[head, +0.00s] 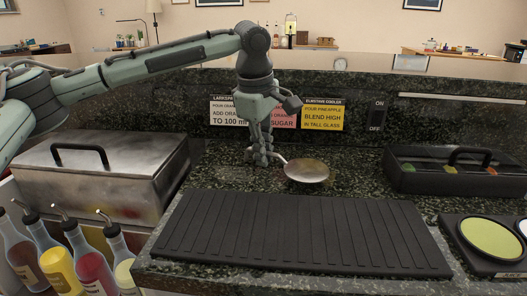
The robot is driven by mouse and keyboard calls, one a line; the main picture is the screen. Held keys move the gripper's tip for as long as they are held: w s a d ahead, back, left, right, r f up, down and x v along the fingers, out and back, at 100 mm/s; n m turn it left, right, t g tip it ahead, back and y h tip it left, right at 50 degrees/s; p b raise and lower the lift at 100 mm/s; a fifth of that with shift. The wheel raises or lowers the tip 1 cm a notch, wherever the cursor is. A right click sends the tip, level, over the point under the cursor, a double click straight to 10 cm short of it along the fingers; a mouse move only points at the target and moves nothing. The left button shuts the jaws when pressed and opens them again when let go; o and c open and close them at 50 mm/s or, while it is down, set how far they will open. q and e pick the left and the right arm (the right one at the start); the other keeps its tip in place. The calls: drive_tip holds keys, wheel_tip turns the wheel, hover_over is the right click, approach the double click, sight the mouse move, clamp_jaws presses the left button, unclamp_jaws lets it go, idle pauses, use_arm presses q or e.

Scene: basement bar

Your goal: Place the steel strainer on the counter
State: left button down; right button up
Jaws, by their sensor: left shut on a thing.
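The steel strainer (307,171) is a round, shiny metal disc with a short curved handle on its left side. My left gripper (264,158) comes down from above and is shut on the handle end of the strainer. The strainer is roughly level, over or on the dark speckled counter (226,156) behind the black mat. I cannot tell whether it touches the counter. The gripper's fingers hide the end of the handle. My right gripper is not in view.
A ribbed black mat (300,232) covers the counter's front. A black condiment caddy (455,172) stands at right, with a rimming tray (490,240) in front. A steel lidded bin (100,170) and several bottles (92,268) are at left. Recipe signs (323,115) line the back ledge.

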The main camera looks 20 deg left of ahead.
use_arm(q)
drive_tip(key=shift+f, duration=0.1)
drive_tip(key=c, duration=1.6)
unclamp_jaws()
wheel_tip(320, 180, up, 12)
drive_tip(key=s, duration=0.2)
drive_tip(key=shift+s+a, duration=0.1)
